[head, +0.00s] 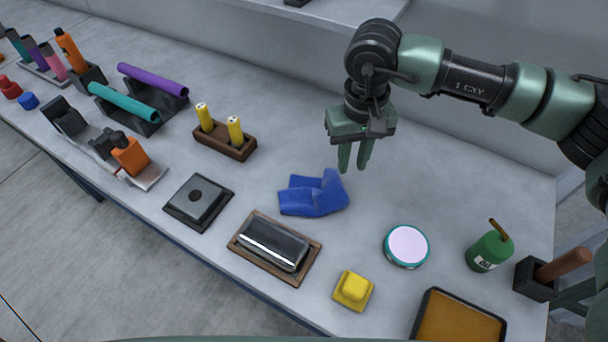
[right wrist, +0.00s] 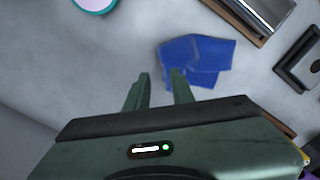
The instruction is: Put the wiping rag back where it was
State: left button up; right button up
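The wiping rag appears to be the crumpled blue cloth (head: 312,196), lying on the grey table with one part raised at its right side. It also shows in the right wrist view (right wrist: 193,62), just beyond my fingertips. My right gripper (head: 354,168) hangs above the table, behind and to the right of the cloth in the head view. Its two fingers point down with a gap between them, and nothing is held. In the right wrist view the gripper (right wrist: 158,76) is also empty. My left gripper is not in view.
In front of the cloth are a dark metal block on a wooden tray (head: 233,250), a yellow block (head: 354,288) and a round teal-rimmed tin (head: 407,246). A green oil can (head: 489,251) stands right. A wooden holder with yellow sticks (head: 226,146) is left. Table behind the cloth is clear.

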jog(key=shift+a+f, duration=0.25)
jog(key=shift+a, duration=0.1)
grip_shut()
jog(key=a+f, duration=0.2)
jog(key=f, duration=0.1)
jog(key=a+f, duration=0.1)
jog(key=a, duration=0.1)
jog(key=shift+w+f, duration=0.15)
jog(key=shift+w, duration=0.2)
jog(key=shift+d+f, duration=0.2)
jog(key=shift+f, duration=0.15)
jog(key=shift+a, duration=0.1)
notch_tip(320, 180, down, 5)
jog(key=b, duration=0.5)
jog(key=shift+r, duration=0.1)
jog(key=shift+r+p, duration=0.45)
jog(key=shift+r, duration=0.05)
notch_tip(320, 180, up, 9)
jog(key=p, duration=0.3)
